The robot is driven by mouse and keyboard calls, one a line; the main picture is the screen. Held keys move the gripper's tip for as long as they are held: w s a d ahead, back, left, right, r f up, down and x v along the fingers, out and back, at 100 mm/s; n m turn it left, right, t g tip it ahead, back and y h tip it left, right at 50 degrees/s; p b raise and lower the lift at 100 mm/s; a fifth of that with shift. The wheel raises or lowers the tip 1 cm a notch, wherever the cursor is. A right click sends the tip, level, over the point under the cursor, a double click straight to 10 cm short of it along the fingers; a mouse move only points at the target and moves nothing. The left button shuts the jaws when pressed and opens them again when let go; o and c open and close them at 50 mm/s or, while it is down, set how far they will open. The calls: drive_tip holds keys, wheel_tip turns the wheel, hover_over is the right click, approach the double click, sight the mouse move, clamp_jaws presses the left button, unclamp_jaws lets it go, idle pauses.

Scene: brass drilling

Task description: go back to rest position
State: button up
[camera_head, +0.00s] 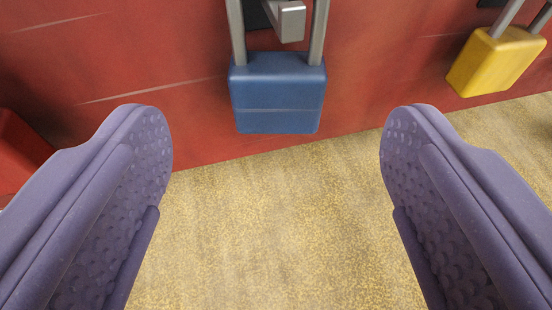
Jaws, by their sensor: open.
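My gripper (276,140) is open and empty. Its two purple, dimpled fingers stand wide apart at the left and right of the view. A blue padlock (278,95) shows beyond the fingertips, at the top middle, between them in the picture. It hangs by its grey shackle in front of a red surface, and no finger appears to touch it. The top of its shackle is cut off by the frame. The rest of my arm is not in view.
A yellow padlock (497,60) hangs tilted at the upper right. A grey metal bar (290,22) juts out within the blue padlock's shackle. The scratched red wall (130,60) fills the top. Below it, the speckled yellowish surface (270,230) is clear between the fingers.

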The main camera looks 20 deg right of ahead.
drive_tip(key=a+r+n+t+y, duration=0.1)
drive_tip(key=a+r+y, duration=0.15)
drive_tip(key=r, duration=1.15)
drive_tip(key=a+r+n+y, duration=0.1)
drive_tip(key=a+r, duration=0.3)
drive_tip(key=r, duration=0.9)
drive_tip(key=s+a+r, duration=0.1)
drive_tip(key=s+r, duration=0.4)
drive_tip(key=r, duration=0.4)
drive_tip(key=s+a+r+n, duration=0.1)
drive_tip(key=s+a+r, duration=0.1)
drive_tip(key=s+r, duration=0.4)
wheel_tip(320, 180, up, 4)
drive_tip(key=shift+s+a+r, duration=0.1)
drive_tip(key=shift+s+a, duration=0.15)
drive_tip(key=shift+s, duration=0.05)
